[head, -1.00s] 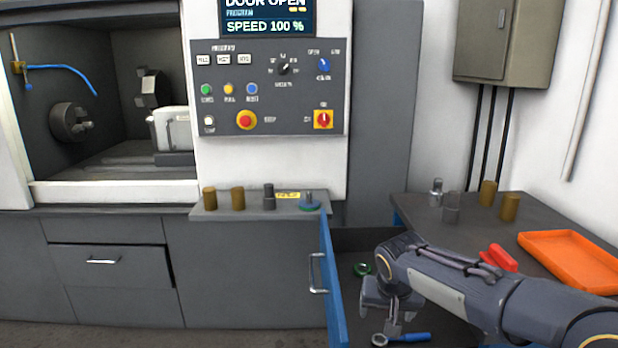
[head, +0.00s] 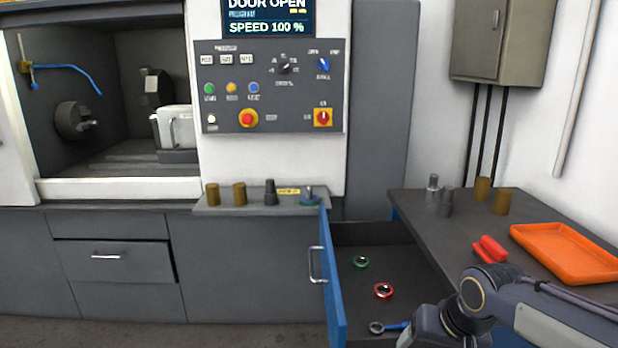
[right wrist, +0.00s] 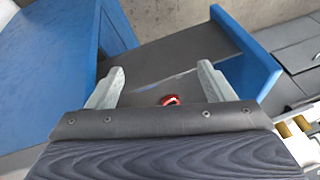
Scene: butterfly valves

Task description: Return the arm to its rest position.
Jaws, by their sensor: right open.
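My right arm (head: 490,310) comes in from the lower right of the head view, over the bench's front part. Its gripper is below the picture edge there. In the right wrist view my right gripper (right wrist: 160,85) is open, its two pale fingers spread with nothing between them. Beyond them lies the open drawer, with a red ring (right wrist: 170,100) on its floor, partly hidden by the gripper body. My left arm and gripper are not in view.
The bench (head: 440,240) carries several cylinders, a red object (head: 490,249) and an orange tray (head: 565,252).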

